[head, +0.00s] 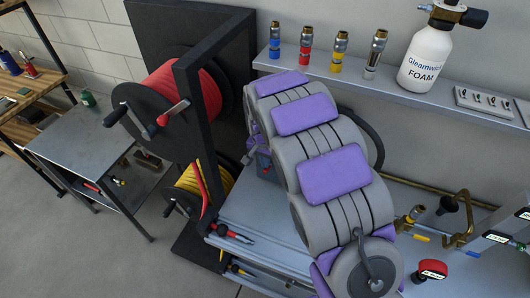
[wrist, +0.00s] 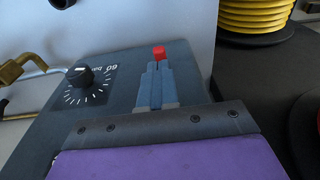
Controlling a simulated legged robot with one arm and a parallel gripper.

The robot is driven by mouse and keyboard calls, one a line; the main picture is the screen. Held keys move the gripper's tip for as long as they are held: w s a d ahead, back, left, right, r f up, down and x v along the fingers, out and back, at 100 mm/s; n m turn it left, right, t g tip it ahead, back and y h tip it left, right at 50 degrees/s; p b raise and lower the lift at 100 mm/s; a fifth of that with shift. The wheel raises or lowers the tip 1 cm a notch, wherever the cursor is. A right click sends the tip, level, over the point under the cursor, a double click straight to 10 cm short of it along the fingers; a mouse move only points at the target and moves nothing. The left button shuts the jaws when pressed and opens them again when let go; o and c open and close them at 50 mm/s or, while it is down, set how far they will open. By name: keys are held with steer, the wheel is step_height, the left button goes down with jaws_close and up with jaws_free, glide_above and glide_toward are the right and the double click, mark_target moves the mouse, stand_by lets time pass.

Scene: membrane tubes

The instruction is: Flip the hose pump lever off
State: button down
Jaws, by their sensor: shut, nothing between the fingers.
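In the wrist view the dark pump panel (wrist: 115,60) carries a black pressure knob (wrist: 80,77) with a white dial marked in bar. A small red-tipped lever (wrist: 159,52) shows straight beyond my gripper (wrist: 158,70). My gripper's blue-grey fingers are shut together and empty, pointing at the red tip. I cannot tell whether they touch it, and the lower part of the lever is hidden behind the fingers. In the head view my arm covers most of the pump, and my gripper is hard to make out behind it.
A red hose reel (head: 190,95) and a yellow hose reel (head: 192,180) stand left of my arm on a black frame (head: 190,85). A shelf (head: 410,95) behind holds several nozzles and a foam bottle (head: 425,62). Brass pipework (head: 460,220) lies to the right.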

mark_target(265, 172)
steer(key=shift+w+d+f, duration=0.1)
steer(key=shift+d+f, duration=0.05)
steer(key=shift+f, duration=0.4)
steer(key=shift+d+f, duration=0.15)
steer(key=shift+f, duration=0.4)
steer(key=s+f+t+b, duration=0.1)
steer(key=b, duration=0.1)
steer(key=f+t+h+b, duration=0.1)
steer(key=t+b, duration=0.1)
steer(key=shift+s+a, duration=0.3)
steer(key=shift+s, duration=0.1)
steer(key=t+b, duration=0.1)
steer(key=t+h+b, duration=0.1)
steer(key=b, duration=0.1)
steer(key=f+t+b, duration=0.1)
steer(key=shift+s+a, duration=0.2)
steer(key=shift+s, duration=0.1)
steer(key=shift+r, duration=0.8)
